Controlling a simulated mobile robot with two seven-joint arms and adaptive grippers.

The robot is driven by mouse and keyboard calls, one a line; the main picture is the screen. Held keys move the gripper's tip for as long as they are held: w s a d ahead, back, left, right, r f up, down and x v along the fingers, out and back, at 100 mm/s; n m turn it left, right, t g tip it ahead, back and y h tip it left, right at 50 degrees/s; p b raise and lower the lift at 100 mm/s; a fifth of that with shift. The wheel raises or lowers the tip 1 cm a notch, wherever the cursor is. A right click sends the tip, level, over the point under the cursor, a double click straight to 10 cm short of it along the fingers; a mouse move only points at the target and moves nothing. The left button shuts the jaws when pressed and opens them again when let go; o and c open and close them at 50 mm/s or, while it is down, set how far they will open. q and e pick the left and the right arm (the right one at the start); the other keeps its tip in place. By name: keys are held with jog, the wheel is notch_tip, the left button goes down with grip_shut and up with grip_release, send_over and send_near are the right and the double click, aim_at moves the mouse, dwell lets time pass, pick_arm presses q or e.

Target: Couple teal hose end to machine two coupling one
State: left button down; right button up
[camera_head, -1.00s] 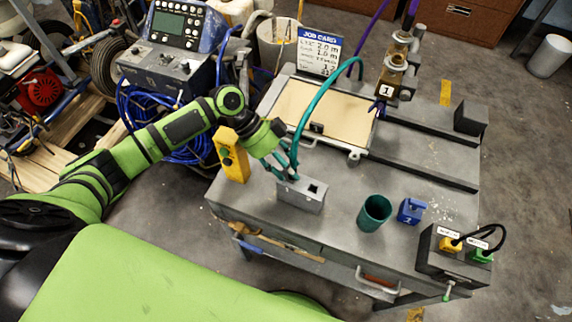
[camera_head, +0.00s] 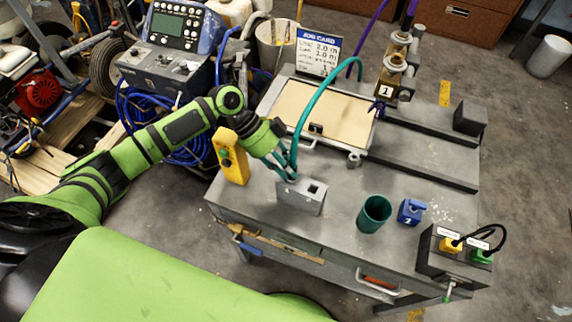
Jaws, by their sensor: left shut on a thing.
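The teal hose (camera_head: 309,98) arcs up from my left gripper and over the tan panel toward the back of the bench. My left gripper (camera_head: 288,172) is shut on the lower end of the teal hose, at the grey block (camera_head: 302,196) with a square hole in its top. I cannot tell whether the hose end touches the block. A brass coupling fitting (camera_head: 394,73) with a label "1" stands at the back of the bench, apart from the hose end. A purple hose (camera_head: 411,10) runs up at that fitting. My right gripper is not in view.
A teal cup (camera_head: 374,214), a blue block marked 2 (camera_head: 411,211) and a dark box with yellow and green plugs (camera_head: 453,254) stand on the right of the bench. A yellow device (camera_head: 230,155) stands left of the gripper. A job card (camera_head: 317,52) stands behind the tan panel (camera_head: 322,112).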

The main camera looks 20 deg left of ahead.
pick_arm(q)
jog(key=shift+r+p, duration=0.4)
jog(key=shift+r, duration=0.2)
notch_tip(320, 180, up, 4)
jog(key=p, duration=0.2)
jog(key=shift+p, duration=0.4)
dwell(0.4)
